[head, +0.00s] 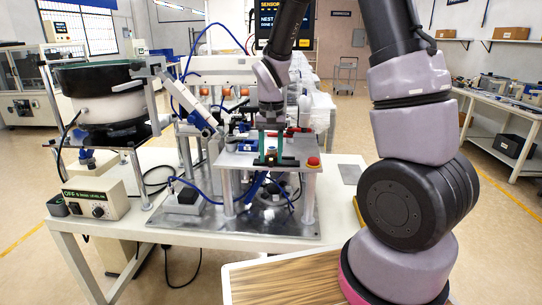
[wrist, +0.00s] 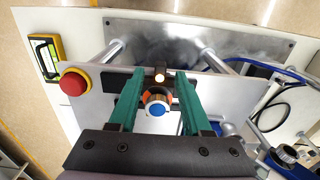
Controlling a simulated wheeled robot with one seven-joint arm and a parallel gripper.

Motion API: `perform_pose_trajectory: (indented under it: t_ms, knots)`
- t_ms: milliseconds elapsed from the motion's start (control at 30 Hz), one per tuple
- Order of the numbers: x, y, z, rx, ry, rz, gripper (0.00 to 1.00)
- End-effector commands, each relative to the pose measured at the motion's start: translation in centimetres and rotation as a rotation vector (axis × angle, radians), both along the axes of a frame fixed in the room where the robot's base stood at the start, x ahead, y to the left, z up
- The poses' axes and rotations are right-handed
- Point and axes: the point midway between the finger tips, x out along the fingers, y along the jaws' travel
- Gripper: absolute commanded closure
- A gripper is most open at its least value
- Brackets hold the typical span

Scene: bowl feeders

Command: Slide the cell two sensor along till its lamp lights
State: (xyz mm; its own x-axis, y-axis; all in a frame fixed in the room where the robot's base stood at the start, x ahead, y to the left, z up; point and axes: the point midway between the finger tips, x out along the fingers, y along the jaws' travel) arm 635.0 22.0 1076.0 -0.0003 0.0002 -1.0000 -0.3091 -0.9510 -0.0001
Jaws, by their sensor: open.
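My gripper (wrist: 159,78) is open over the small metal plate (wrist: 232,93) of the feeder station. Its two green fingers stand either side of a small round part with a blue centre, pale rim and orange sides (wrist: 156,107); whether they touch it is unclear. Just beyond that part, between the fingertips, is a small dark block with a bright, pale-lit spot (wrist: 160,76), probably the sensor and its lamp. No cell label is readable.
A red stop button (wrist: 74,83) sits close left of the fingers in the wrist view. Blue cables run at right. In the head view the bowl feeder (head: 95,105) and its control box (head: 95,198) stand left. A sign (head: 286,22) reading "SENSOR" hangs behind.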

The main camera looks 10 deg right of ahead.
Motion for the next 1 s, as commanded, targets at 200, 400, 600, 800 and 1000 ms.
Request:
perform_pose_trajectory:
  t_ms: [200,400,600,800,1000]
  knots:
    - [0.1,0.0,4.0,0.002,-0.006,0.001,0.51]
    - [0.1,0.0,7.8,0.002,-0.005,0.000,0.51]
    - [0.1,0.0,9.9,0.000,-0.003,0.000,0.51]
    - [0.0,0.0,10.3,0.000,-0.001,-0.001,0.51]
    - [0.0,-0.1,10.4,0.002,-0.004,-0.001,0.51]
